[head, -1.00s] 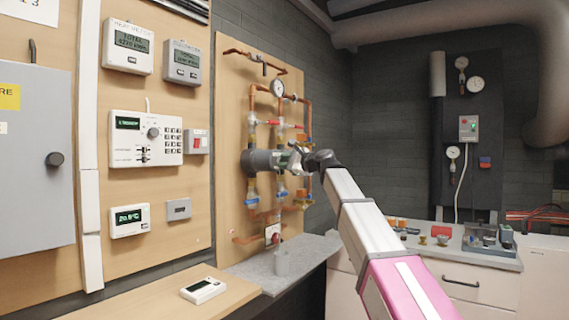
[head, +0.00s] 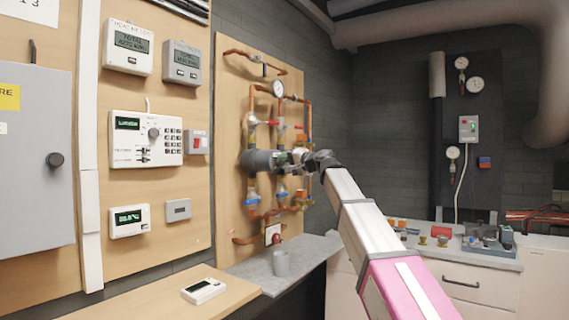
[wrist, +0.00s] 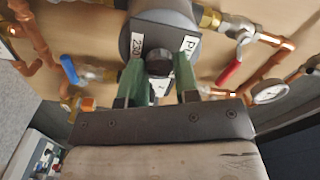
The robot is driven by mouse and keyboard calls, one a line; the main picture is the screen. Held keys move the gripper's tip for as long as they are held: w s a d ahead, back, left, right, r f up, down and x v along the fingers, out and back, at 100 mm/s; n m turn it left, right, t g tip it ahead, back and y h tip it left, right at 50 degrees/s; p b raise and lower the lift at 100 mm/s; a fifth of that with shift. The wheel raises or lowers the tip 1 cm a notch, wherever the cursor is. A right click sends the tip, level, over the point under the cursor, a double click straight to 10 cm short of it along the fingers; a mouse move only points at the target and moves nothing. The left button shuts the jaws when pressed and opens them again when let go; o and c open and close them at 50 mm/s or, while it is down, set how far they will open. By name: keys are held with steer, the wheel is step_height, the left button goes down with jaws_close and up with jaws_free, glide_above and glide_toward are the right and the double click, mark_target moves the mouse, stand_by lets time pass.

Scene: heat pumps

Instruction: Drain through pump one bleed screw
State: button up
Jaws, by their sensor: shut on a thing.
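The pump (head: 260,162) is a dark grey cylinder on the copper pipework board, and it also shows at the top of the wrist view (wrist: 180,14). White labels sit on its face; one reads 230 and the other is partly hidden. A small dark round knob, which looks like the bleed screw (wrist: 158,63), projects from the middle of that face. My gripper (wrist: 160,84) has its green fingers on either side of this screw and is shut on it. In the head view my gripper (head: 287,158) meets the pump's front end, and the screw is hidden.
A grey cup (head: 280,263) stands on the grey shelf (head: 300,254) below the pipework. A red-handled valve (wrist: 229,72) and a blue-handled valve (wrist: 69,68) flank the pump in the wrist view. A pressure gauge (wrist: 270,93) is near the right side.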

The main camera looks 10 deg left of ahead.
steer(key=n, duration=1.2)
steer(key=shift+s+f+n, duration=0.1)
steer(key=shift+s+n, duration=0.05)
steer(key=shift+n, duration=0.15)
stand_by(0.4)
steer(key=o, duration=0.9)
steer(key=shift+o, duration=0.2)
steer(key=shift+d, duration=0.1)
steer(key=v, duration=1)
steer(key=shift+d, duration=0.25)
